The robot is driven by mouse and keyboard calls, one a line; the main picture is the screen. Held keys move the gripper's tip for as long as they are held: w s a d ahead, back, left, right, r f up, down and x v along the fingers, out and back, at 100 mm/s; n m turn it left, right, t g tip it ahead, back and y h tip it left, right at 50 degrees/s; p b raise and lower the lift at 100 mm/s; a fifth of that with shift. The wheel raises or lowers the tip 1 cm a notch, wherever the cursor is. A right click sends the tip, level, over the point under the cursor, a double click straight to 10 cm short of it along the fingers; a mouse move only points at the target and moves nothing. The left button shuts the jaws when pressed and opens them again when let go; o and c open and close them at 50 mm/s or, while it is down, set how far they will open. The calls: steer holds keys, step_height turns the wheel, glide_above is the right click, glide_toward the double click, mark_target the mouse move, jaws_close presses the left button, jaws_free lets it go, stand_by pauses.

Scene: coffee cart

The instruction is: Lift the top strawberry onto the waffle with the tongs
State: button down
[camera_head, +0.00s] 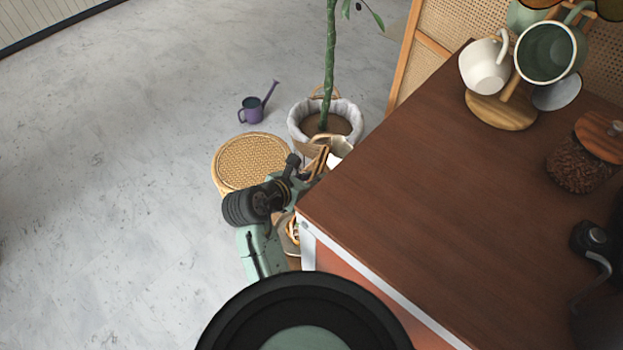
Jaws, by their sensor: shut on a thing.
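Below the gripper, between my arm and the cart corner, a small patch of tan and reddish things (292,229) shows. I cannot tell whether it holds the waffle or the strawberries. No strawberry or waffle can be clearly made out, and the cart corner and my arm hide much of that area.
The brown cart top (420,200) fills the right, with a mug stand (502,112), a jar of coffee beans (580,165) and a dark kettle (594,240). A woven stool (252,160), potted plant (330,120) and purple watering can (251,110) stand beyond. Floor at left is clear.

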steer(key=c, duration=1.6)
jaws_free()
steer(key=shift+c, duration=0.2)
steer(key=shift+r, duration=0.1)
step_height(320, 180, up, 9)
steer(key=p, duration=0.3)
steer(key=shift+r, duration=0.45)
